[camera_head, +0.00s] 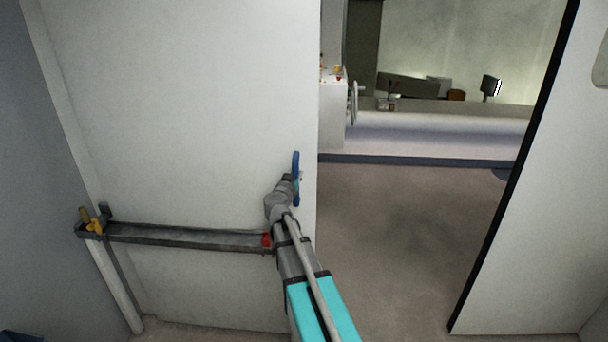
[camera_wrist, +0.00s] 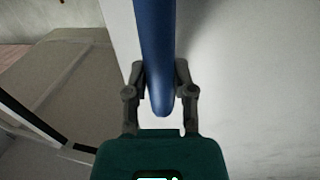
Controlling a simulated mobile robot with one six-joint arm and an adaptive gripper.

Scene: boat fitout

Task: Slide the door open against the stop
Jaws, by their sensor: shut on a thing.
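The white sliding door (camera_head: 180,110) fills the left of the head view, and its right edge stands beside an open doorway. A blue upright handle (camera_head: 296,163) is on the door near that edge. My gripper (camera_head: 294,180) is at the handle's lower part. In the wrist view the blue handle (camera_wrist: 153,60) runs down between the two dark fingers of my gripper (camera_wrist: 160,85), which are shut on it near its lower end. The door face (camera_wrist: 250,70) shows to the right there.
A dark metal bar (camera_head: 180,237) with yellow and red parts crosses the lower door. The doorway has a black-edged right jamb (camera_head: 515,170). Beyond it lie open brown floor (camera_head: 410,220), a white cabinet (camera_head: 333,110) and a long low ledge (camera_head: 430,138).

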